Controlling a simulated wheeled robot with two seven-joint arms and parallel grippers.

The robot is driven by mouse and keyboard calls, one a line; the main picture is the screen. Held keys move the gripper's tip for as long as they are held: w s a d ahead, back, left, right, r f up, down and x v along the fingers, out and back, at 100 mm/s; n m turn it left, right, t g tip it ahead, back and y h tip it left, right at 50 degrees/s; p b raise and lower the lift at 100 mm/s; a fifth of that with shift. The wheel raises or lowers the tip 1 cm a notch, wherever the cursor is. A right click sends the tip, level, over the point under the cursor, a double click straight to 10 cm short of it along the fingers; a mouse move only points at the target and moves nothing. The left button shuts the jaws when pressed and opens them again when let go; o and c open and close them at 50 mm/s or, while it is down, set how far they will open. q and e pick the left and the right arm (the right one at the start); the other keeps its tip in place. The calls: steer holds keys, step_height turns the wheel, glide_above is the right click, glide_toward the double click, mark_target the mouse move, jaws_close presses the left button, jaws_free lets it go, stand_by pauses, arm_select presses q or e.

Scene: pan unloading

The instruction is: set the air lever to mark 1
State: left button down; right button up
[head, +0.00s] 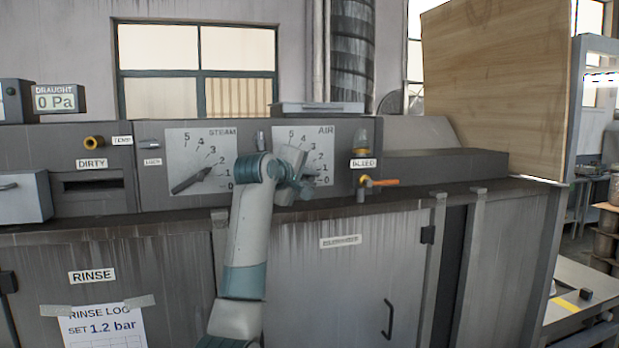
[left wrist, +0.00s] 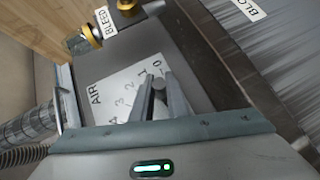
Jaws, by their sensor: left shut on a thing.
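The air dial plate (head: 335,143) is a pale panel marked 0 to 5 on the grey console. My left gripper (head: 304,178) is in front of its lower part and hides most of the air lever. In the left wrist view, my left gripper (left wrist: 160,90) is shut on the air lever (left wrist: 159,84), whose end shows between the fingertips. The lever end lies close to the marks 1 and 0; I cannot tell exactly which mark it points to. The air plate also shows in the left wrist view (left wrist: 105,85). My right gripper is not in view.
The steam dial (head: 200,150) with its dark lever (head: 188,182) is left of the air dial. A brass bleed valve with an orange handle (head: 384,182) sits to the right, close to my gripper. A flat grey box (head: 318,108) lies on top of the console.

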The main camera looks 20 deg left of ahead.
arm_select(q)
steer(key=c, duration=1.7)
jaws_free()
steer(key=shift+c, duration=0.2)
steer(key=shift+s, duration=0.1)
steer(key=shift+s+a+b, duration=0.15)
steer(key=shift+s+b, duration=0.4)
steer(key=shift+b, duration=0.05)
steer(key=b+v, duration=0.8)
steer(key=v, duration=0.8)
steer(key=shift+r, duration=0.2)
